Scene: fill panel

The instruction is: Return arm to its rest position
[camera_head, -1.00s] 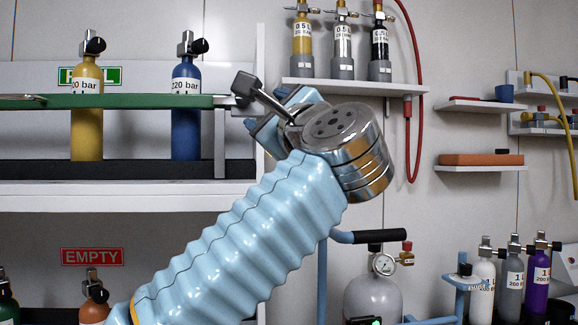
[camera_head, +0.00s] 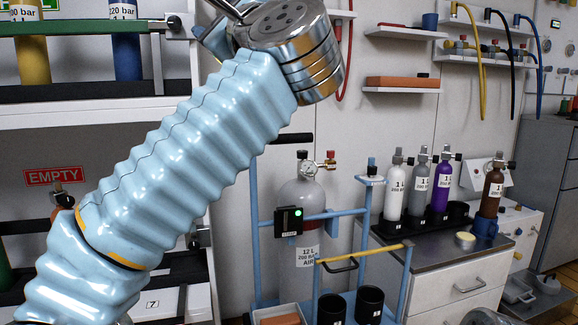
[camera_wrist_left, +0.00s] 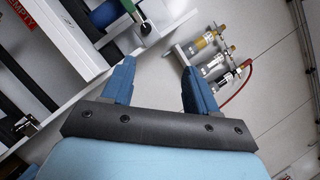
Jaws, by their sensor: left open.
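My left arm (camera_head: 185,155), in a light-blue ribbed sleeve, reaches up from the bottom left of the head view to a chrome wrist near the top edge. My left gripper (camera_head: 213,38) is mostly hidden behind that wrist and partly cut off by the top edge. The left wrist view shows the left gripper (camera_wrist_left: 160,80) with its two blue fingers apart and nothing between them. The fingers point towards the wall between the white shelf and a small cylinder shelf. My right gripper is in neither current view.
The white shelf (camera_head: 60,112), with a green bar (camera_head: 70,32) and yellow and blue cylinders, stands behind the arm at left. A cylinder trolley (camera_head: 318,215) is right of the arm. Farther right is a counter (camera_head: 450,245) with several small cylinders.

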